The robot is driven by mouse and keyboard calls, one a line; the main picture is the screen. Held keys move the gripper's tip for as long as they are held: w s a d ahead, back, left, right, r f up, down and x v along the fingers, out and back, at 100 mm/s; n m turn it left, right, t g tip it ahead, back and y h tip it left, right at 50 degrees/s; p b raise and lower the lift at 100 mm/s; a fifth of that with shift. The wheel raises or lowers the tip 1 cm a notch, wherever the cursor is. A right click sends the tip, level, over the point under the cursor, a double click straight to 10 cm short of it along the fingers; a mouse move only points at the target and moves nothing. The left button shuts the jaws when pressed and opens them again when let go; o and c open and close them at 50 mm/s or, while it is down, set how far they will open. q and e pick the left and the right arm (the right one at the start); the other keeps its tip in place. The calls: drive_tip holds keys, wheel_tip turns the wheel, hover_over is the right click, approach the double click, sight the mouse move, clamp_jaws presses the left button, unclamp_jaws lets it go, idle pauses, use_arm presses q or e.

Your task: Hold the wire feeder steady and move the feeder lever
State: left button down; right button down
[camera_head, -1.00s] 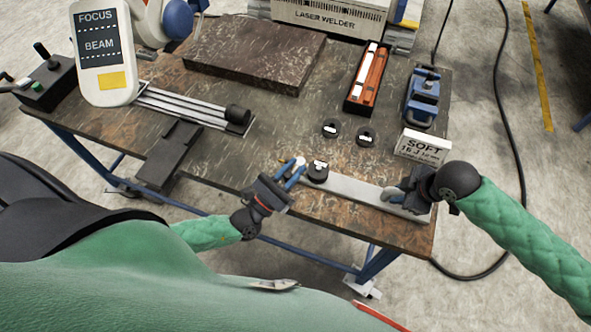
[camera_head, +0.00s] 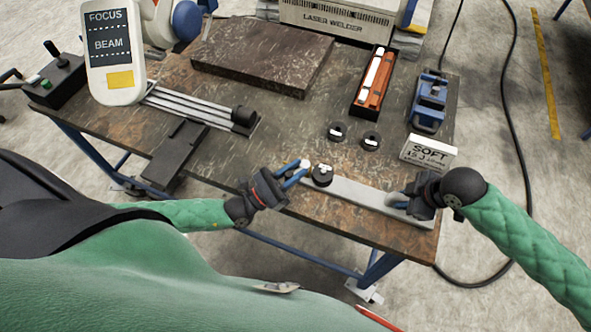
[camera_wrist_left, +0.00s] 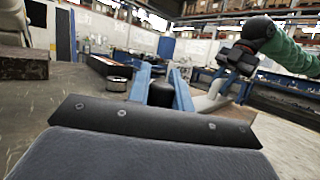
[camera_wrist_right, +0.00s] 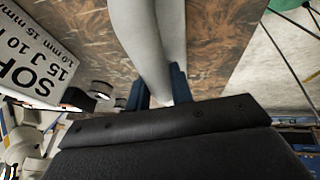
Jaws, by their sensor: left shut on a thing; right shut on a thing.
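The wire feeder (camera_head: 365,193) is a long light grey bar lying along the table's front edge, with a black round part (camera_head: 322,176) near its left end. My left gripper (camera_head: 301,169) is at that left end, its blue fingers shut on a small part that looks like the feeder lever; a pale tip shows there. In the left wrist view a black cylinder (camera_wrist_left: 160,94) shows between the fingers, and which part they grip is unclear. My right gripper (camera_head: 398,200) is shut on the bar's right end; the bar also shows between its fingers in the right wrist view (camera_wrist_right: 160,50).
Two black discs (camera_head: 337,131) lie behind the feeder. A white "SOFT" card (camera_head: 428,152) stands close to my right gripper. A blue vise (camera_head: 429,103), an orange-filled tray (camera_head: 373,82) and a dark slab (camera_head: 262,55) are further back. The table centre is mostly clear.

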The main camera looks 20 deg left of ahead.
use_arm(q)
drive_tip(key=c, duration=1.3)
unclamp_jaws()
drive_tip(key=shift+o, duration=0.2)
drive_tip(key=shift+s+a+f, duration=0.25)
drive_tip(key=shift+s+a, duration=0.05)
drive_tip(key=shift+s, duration=0.1)
drive_tip(key=s+a, duration=0.7)
drive_tip(key=s, duration=0.2)
drive_tip(key=shift+s+a, duration=0.25)
use_arm(e)
drive_tip(key=c, duration=1.1)
unclamp_jaws()
drive_tip(key=shift+c, duration=0.2)
